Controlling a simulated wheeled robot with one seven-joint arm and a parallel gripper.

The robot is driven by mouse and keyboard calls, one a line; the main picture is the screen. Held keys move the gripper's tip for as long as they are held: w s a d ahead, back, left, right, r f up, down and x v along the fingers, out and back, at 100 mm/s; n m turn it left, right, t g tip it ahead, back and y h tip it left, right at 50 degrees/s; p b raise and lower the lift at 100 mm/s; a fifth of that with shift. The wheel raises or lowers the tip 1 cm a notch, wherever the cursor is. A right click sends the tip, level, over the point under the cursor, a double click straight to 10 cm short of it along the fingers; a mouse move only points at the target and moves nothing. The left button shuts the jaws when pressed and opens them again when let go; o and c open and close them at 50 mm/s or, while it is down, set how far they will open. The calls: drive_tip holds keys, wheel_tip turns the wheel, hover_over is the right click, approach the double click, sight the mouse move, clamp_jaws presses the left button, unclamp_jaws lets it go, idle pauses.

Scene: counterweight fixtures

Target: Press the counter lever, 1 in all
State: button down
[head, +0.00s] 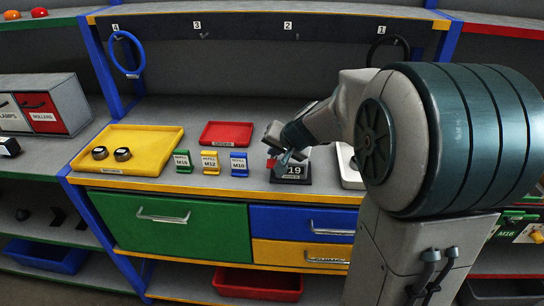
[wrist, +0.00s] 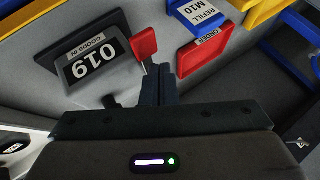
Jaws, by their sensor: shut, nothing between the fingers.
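In the head view the counter (head: 296,178) stands on the worktop, partly hidden by my arm, with 19 showing. Its lever has a red paddle (wrist: 145,42) on a thin stem, at the counter's right side in the wrist view. My gripper (wrist: 161,70) is shut and empty, with its fingertips beside the lower stem; I cannot tell whether they touch. In the head view my gripper (head: 277,160) is at the counter's left.
A red ORDER plate (wrist: 203,52) is right of my fingers. A yellow tray (head: 160,136) and a red tray (head: 227,134) lie farther left and behind. A white tray (head: 347,165) is right.

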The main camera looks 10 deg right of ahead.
sight(274, 162)
drive_tip(key=shift+r, duration=0.1)
drive_tip(key=r+p, duration=0.4)
drive_tip(key=r, duration=0.1)
drive_tip(key=shift+w, duration=0.2)
idle(0.8)
drive_tip(key=shift+s+a, duration=0.15)
drive_tip(key=shift+s, duration=0.2)
drive_tip(key=s+f+n+g+h, duration=0.1)
drive_tip(key=s+n+g, duration=0.3)
drive_tip(key=s, duration=2.2)
drive_tip(key=shift+f+n+g+h, duration=0.3)
drive_tip(key=shift+f+n+h, duration=0.05)
drive_tip(key=shift+n+h, duration=0.55)
drive_tip(key=shift+s+a, duration=0.1)
